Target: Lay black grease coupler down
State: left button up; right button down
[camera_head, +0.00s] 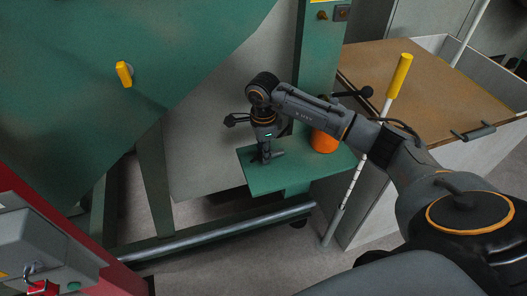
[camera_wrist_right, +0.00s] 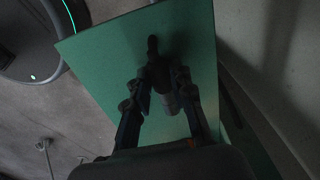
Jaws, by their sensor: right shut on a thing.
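My right gripper (camera_head: 264,154) points down at the green shelf (camera_head: 262,183), close above its surface. In the right wrist view the same gripper (camera_wrist_right: 163,108) has its fingers closed around the black grease coupler (camera_wrist_right: 157,68), a dark piece with a grey cylindrical end. The coupler lies over the green shelf (camera_wrist_right: 110,55) in that view. In the head view the coupler (camera_head: 277,154) shows only as a small dark shape at the fingertips. I cannot tell whether it touches the shelf. My left gripper is not in view.
An orange round object (camera_head: 323,141) stands on the shelf, right of the gripper. A yellow-tipped pole (camera_head: 400,75) stands right of the shelf, before a grey bin with a brown lid (camera_head: 430,82). A green machine panel (camera_head: 90,70) fills the left. The shelf's front left is clear.

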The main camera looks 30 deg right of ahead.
jog(key=c, duration=1.2)
grip_release()
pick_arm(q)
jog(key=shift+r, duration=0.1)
pick_arm(e)
jog(key=shift+o, duration=0.2)
jog(key=shift+r, duration=0.1)
notch_tip(320, 180, up, 8)
jog(key=shift+f+p, duration=0.2)
jog(key=shift+p, duration=0.35)
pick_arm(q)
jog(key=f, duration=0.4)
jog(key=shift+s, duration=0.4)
